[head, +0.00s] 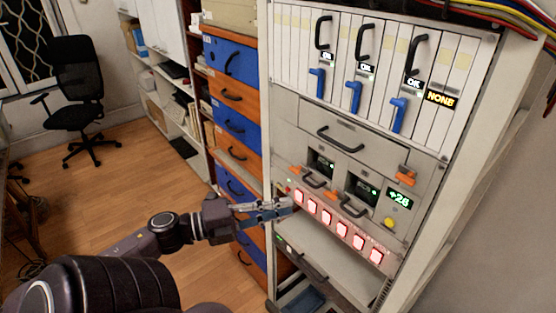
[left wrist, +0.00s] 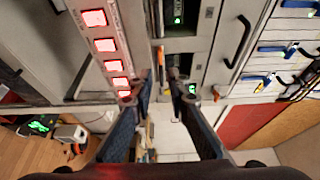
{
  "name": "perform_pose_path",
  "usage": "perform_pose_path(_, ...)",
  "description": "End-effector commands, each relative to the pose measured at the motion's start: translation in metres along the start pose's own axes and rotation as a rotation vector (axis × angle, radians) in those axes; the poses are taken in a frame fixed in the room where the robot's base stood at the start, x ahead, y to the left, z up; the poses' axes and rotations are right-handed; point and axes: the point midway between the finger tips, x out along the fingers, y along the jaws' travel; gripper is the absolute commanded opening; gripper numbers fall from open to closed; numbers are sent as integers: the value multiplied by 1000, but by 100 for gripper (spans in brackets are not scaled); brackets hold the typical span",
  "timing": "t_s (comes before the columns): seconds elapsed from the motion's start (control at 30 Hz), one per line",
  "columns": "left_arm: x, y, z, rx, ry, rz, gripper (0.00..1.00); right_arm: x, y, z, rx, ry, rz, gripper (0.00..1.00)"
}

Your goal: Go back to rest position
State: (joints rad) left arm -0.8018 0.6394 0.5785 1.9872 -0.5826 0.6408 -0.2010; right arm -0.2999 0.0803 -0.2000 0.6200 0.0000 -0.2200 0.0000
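My left gripper (head: 278,209) reaches in from the left in the head view. Its fingertips are in front of the left end of a row of red-lit square buttons (head: 327,217) on the rack. In the left wrist view my left gripper (left wrist: 166,75) shows two fingers with a gap between them and nothing held. The red buttons (left wrist: 106,45) are to the left of the fingers there. I cannot tell whether a fingertip touches the panel. My right gripper is not in view.
The rack (head: 455,160) has blue levers, black handles and green displays. Blue and orange drawers (head: 238,92) stand left of it. An open shelf (head: 330,262) is below the buttons. A black chair (head: 75,95) is at the far left. Wooden floor (head: 110,195) is open between.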

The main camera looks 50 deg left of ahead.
Motion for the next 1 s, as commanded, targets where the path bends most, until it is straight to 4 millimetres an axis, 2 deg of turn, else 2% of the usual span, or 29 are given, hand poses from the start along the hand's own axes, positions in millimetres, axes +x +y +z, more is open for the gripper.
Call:
perform_pose_path(0.13, -7, 0, 0, 0, 0, 0, 16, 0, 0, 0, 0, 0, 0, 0)
perform_pose_path(0.73, -8, 4, 3, -10, -11, 1, 16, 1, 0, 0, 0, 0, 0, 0)
perform_pose_path(0.77, -9, 9, 6, -21, -22, 2, 16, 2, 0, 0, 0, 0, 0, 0)
perform_pose_path(0.87, -15, 40, 26, -97, -100, 14, 16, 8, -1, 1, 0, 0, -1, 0)
perform_pose_path(0.97, -28, 97, 53, -233, -229, 35, 16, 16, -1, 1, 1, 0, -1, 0)
perform_pose_path(1.0, -34, 126, 63, -295, -288, 48, 16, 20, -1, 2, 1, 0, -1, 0)
